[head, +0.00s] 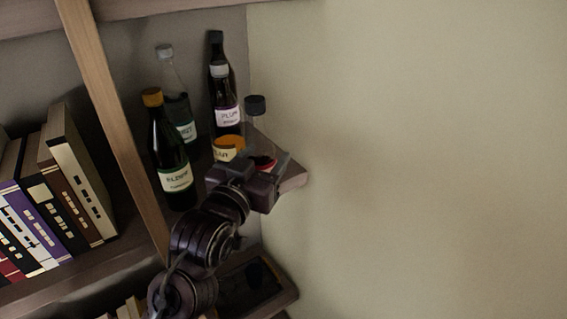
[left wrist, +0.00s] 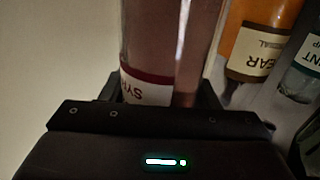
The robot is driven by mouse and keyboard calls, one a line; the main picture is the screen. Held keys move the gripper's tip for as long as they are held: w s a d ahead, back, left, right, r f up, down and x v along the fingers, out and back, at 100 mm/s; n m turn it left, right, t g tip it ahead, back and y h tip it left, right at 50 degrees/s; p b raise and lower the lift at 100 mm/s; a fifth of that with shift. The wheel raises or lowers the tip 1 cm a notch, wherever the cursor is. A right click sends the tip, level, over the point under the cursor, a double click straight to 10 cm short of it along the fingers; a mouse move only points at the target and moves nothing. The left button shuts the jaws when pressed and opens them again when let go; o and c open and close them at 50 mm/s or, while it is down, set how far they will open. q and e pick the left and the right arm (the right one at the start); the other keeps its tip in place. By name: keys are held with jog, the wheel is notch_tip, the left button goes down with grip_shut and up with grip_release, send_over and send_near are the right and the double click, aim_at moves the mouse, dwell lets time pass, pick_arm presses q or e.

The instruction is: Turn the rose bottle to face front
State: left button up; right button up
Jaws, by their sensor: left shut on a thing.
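The rose bottle (head: 256,106) is a clear, pinkish bottle with a dark cap, upright at the right end of the shelf in the head view. My left gripper (head: 265,172) is shut around its lower body and hides much of it. In the left wrist view the pink bottle (left wrist: 175,45) stands between the fingers of the left gripper (left wrist: 162,95). Its white label with a dark red band shows upside down, off to the left side of the bottle, with only part of the lettering visible. My right gripper is in neither view.
An amber-filled pear bottle (head: 229,148) stands close left of the rose bottle. A plum bottle (head: 227,115), a mint bottle (head: 172,90) and a dark green bottle (head: 168,150) stand further left and back. A wooden upright (head: 112,120) separates them from books (head: 85,180). The wall on the right is bare.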

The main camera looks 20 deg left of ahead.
pick_arm(q)
jog(key=w+f+p, duration=0.1)
jog(key=w, duration=0.2)
jog(key=w+p, duration=0.1)
jog(key=w, duration=0.2)
jog(key=w+f+p, duration=0.1)
jog(key=w, duration=0.3)
jog(key=shift+d+f, duration=0.3)
jog(key=shift+d, duration=0.05)
jog(key=shift+s+f, duration=0.1)
jog(key=shift+f, duration=0.2)
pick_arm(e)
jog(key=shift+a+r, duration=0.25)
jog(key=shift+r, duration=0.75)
pick_arm(q)
jog(key=shift+f, duration=0.2)
jog(key=o, duration=1)
jog(key=shift+c, duration=0.2)
jog(key=o, duration=0.3)
jog(key=shift+o, duration=0.2)
